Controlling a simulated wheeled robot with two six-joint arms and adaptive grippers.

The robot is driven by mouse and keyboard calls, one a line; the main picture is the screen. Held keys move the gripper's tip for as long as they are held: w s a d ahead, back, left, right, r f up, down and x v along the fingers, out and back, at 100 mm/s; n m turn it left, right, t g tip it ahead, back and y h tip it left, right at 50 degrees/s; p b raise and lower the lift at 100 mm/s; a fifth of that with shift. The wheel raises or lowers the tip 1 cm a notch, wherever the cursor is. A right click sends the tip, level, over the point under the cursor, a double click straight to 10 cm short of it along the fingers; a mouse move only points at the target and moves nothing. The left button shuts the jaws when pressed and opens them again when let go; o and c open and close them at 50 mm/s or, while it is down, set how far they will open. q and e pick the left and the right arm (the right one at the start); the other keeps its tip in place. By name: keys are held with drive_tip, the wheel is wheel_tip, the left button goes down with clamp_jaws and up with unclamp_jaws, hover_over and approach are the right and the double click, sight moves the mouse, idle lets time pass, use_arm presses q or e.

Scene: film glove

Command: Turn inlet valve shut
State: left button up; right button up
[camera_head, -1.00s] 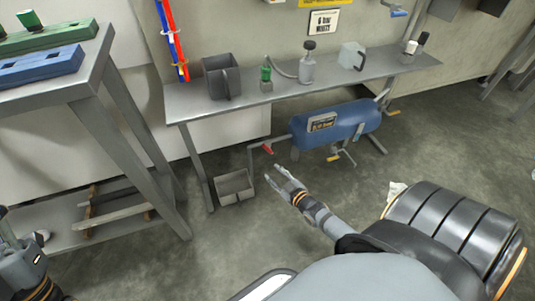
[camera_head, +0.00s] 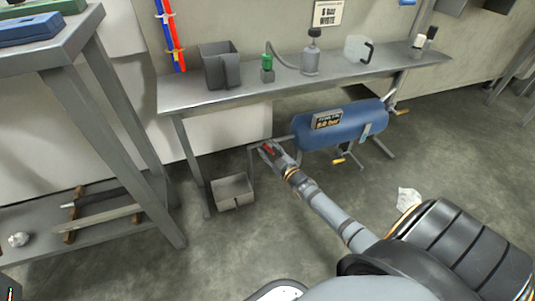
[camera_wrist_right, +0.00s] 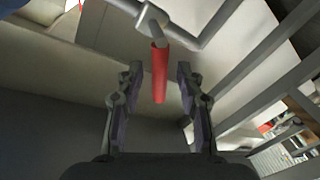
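The inlet valve's red handle (camera_head: 269,148) is on the grey pipe at the left end of the blue tank (camera_head: 345,124), under the bench. In the right wrist view the red handle (camera_wrist_right: 159,72) hangs from its grey valve body (camera_wrist_right: 152,20), and its free end lies between my right gripper's fingers. My right gripper (camera_head: 270,152) is at the handle in the head view. In the wrist view the right gripper (camera_wrist_right: 158,88) is open, with a gap on both sides of the handle. My left gripper is not in view.
A grey bench (camera_head: 300,83) stands above the tank, holding a dark bin (camera_head: 220,66) and bottles. A grey open box (camera_head: 233,191) is on the floor left of the valve. A metal table (camera_head: 80,50) stands at left.

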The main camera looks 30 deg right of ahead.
drive_tip(key=shift+w, duration=0.3)
clamp_jaws()
idle(0.3)
